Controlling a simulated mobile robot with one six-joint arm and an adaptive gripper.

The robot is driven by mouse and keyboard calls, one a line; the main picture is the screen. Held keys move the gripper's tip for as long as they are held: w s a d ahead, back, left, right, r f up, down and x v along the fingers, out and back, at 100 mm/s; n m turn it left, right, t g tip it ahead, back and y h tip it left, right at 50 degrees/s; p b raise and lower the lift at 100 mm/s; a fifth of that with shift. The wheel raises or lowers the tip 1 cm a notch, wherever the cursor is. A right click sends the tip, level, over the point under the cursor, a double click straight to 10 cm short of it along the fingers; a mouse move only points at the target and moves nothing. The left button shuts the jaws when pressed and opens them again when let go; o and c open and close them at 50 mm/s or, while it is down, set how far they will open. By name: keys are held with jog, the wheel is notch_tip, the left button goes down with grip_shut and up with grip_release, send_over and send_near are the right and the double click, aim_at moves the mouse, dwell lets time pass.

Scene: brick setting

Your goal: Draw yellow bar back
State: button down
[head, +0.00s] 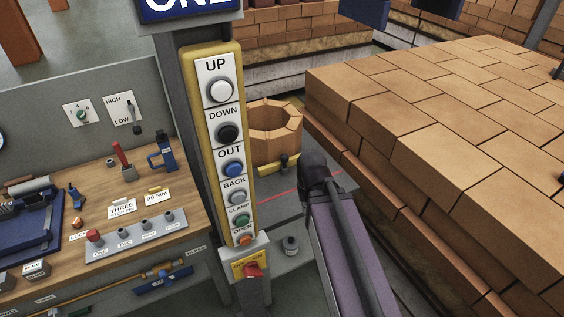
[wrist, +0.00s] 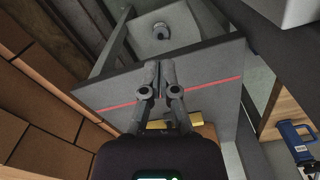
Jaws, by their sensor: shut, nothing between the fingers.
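The yellow bar (head: 279,165) lies on a grey plate (head: 262,208) in front of an octagonal ring of bricks (head: 275,132). A dark knob (head: 284,160) stands on the bar. In the wrist view the yellow bar (wrist: 159,125) shows behind and between my fingers, partly covered by them. My gripper (wrist: 160,66) is shut and empty, its fingertips over the grey plate beyond a red line (wrist: 215,84). I cannot tell whether the fingers touch the plate. In the head view my arm hides the gripper.
A yellow button panel (head: 218,145) on a post stands left of the plate. Stacked bricks (head: 440,110) fill the right side. A wooden workbench (head: 60,225) with tools is at left. A round grey knob (head: 290,244) sits near the plate's front.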

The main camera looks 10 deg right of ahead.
dwell(0.4)
jog(key=c, duration=0.9)
grip_release()
jog(key=shift+w, duration=0.1)
jog(key=o, duration=0.4)
jog(key=shift+w, duration=0.3)
jog(key=shift+c, duration=0.2)
jog(key=w+n+y, duration=0.1)
jog(key=w+n, duration=0.1)
jog(key=w, duration=0.4)
jog(key=w+d+r+n+p, duration=0.1)
jog(key=w+n, duration=0.2)
jog(key=w, duration=0.3)
jog(key=w+r+n+y+p, duration=0.1)
jog(key=w+n, duration=0.2)
jog(key=w, duration=0.3)
jog(key=shift+w+d+r+t+y, duration=0.1)
jog(key=shift+d+r+t+y, duration=0.15)
jog(key=shift+t+y, duration=0.05)
jog(key=n+y+p, duration=0.1)
jog(key=n+y, duration=0.1)
jog(key=n, duration=0.4)
send_near(286, 156)
jog(key=v, duration=0.3)
jog(key=shift+s+a+r+t, duration=0.1)
jog(key=shift+s+r+t, duration=0.15)
jog(key=shift+t, duration=0.15)
jog(key=shift+f, duration=0.2)
